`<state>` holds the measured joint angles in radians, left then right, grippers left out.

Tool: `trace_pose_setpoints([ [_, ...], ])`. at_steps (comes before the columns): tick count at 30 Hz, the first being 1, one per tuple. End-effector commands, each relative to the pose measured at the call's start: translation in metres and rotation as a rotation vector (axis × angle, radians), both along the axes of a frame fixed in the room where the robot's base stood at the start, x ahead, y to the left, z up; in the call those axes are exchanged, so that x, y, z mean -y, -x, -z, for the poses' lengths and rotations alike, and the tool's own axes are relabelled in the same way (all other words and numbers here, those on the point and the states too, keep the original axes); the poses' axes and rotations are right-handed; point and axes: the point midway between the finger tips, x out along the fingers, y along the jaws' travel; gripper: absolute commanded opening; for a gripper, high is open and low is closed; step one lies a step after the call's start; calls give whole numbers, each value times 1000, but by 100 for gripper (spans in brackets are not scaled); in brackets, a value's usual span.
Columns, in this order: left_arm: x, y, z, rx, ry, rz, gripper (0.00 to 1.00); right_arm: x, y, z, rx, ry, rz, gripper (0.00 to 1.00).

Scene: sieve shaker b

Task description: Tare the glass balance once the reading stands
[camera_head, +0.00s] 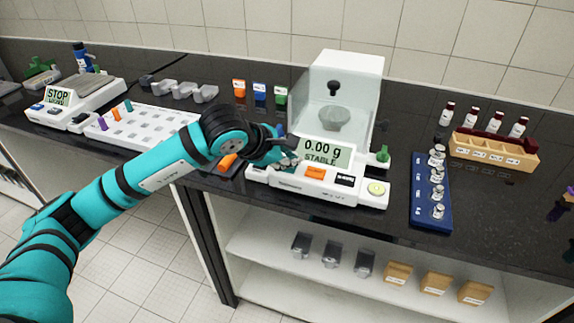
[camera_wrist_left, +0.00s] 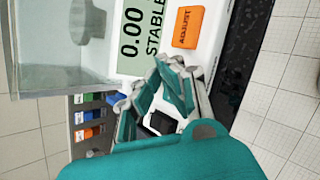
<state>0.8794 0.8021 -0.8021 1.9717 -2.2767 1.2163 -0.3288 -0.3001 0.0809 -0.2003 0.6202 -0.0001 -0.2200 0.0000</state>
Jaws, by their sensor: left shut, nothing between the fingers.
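The glass balance (camera_head: 290,185) stands on the dark bench, a white base with a clear glass chamber (camera_head: 357,85) behind its display. The display (camera_head: 322,152) reads 0.00 g STABLE, and the wrist view shows the same reading (camera_wrist_left: 140,35). An orange ADJUST key (camera_wrist_left: 188,27) and a black key (camera_head: 346,180) are on the front panel. My left gripper (camera_head: 292,158) is shut and empty at the panel's left end. In the wrist view its fingers (camera_wrist_left: 162,75) partly hide another black key (camera_wrist_left: 162,122); contact cannot be told.
Small coloured bins (camera_head: 260,92) are behind my arm.

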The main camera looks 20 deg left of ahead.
Motion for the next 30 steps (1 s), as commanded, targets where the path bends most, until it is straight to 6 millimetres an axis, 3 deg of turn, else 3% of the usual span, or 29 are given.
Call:
trace_pose_setpoints([
  [16, 0, 0, 3, -2, 0, 1, 0, -1, 0, 3, 0, -2, 1, 50],
  [30, 0, 0, -15, -1, -1, 0, 0, -1, 0, -3, 0, -2, 1, 50],
])
